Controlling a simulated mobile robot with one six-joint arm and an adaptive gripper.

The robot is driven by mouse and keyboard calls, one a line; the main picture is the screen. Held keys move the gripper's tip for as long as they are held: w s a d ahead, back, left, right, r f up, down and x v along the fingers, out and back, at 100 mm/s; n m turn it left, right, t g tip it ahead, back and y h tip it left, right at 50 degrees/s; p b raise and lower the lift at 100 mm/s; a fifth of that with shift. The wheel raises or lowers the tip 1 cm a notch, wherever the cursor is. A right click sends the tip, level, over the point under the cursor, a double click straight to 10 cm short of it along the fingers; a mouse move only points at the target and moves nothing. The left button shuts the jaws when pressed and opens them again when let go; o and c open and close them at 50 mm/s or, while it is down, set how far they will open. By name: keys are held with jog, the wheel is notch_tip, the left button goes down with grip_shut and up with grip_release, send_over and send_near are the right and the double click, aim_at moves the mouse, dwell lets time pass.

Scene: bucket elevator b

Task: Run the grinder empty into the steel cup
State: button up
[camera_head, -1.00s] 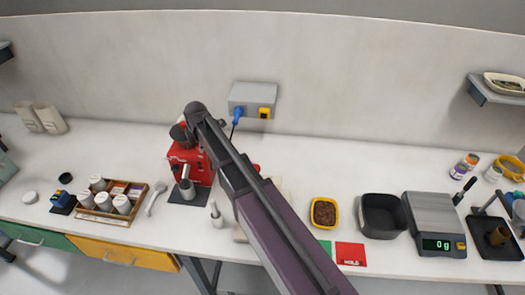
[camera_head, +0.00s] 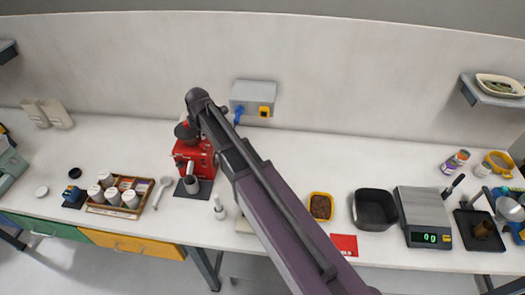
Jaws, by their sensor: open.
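The red grinder (camera_head: 186,152) stands on the bench left of centre, with a dark top partly behind my arm. I cannot tell what is inside the cup. A grey wall box (camera_head: 254,94) behind the grinder carries a blue plug (camera_head: 238,114) and a yellow switch (camera_head: 264,112). My arm crosses the middle of the view, and its far end is above and beside the grinder. I cannot make out my gripper; it is hidden behind the arm or out of view.
A wooden tray of white jars (camera_head: 107,212) and a spoon (camera_head: 162,191) lie left of the grinder. Further right are a yellow-rimmed tub (camera_head: 320,207), black bin (camera_head: 375,210), red card (camera_head: 344,245) and scale (camera_head: 425,210) reading 0 g.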

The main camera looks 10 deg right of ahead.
jog(key=s+d+m+g, duration=0.2)
jog(key=s+d+m, duration=1.4)
jog(key=d+m, duration=0.2)
jog(key=shift+d+f+h+b, duration=0.4)
jog(key=shift+d, duration=0.35)
jog(key=shift+s, duration=0.1)
jog(key=shift+f, duration=0.1)
jog(key=s+f+m+b, duration=0.1)
jog(key=f+b, duration=0.4)
jog(key=s+d+f+m+b, duration=0.1)
jog(key=s+f+b, duration=0.1)
jog(key=f+b, duration=0.3)
jog(key=s+d+f+g+b, duration=0.1)
jog(key=s+f+b, duration=0.1)
jog(key=f+b, duration=0.4)
jog(key=shift+s+d+f+m, duration=0.1)
jog(key=shift+s+d+m, duration=0.15)
jog(key=shift+m, duration=0.15)
jog(key=shift+s+d+f+b, duration=0.1)
jog(key=shift+s+f+b, duration=0.15)
jog(key=shift+f+b, duration=0.35)
jog(key=shift+r, duration=0.15)
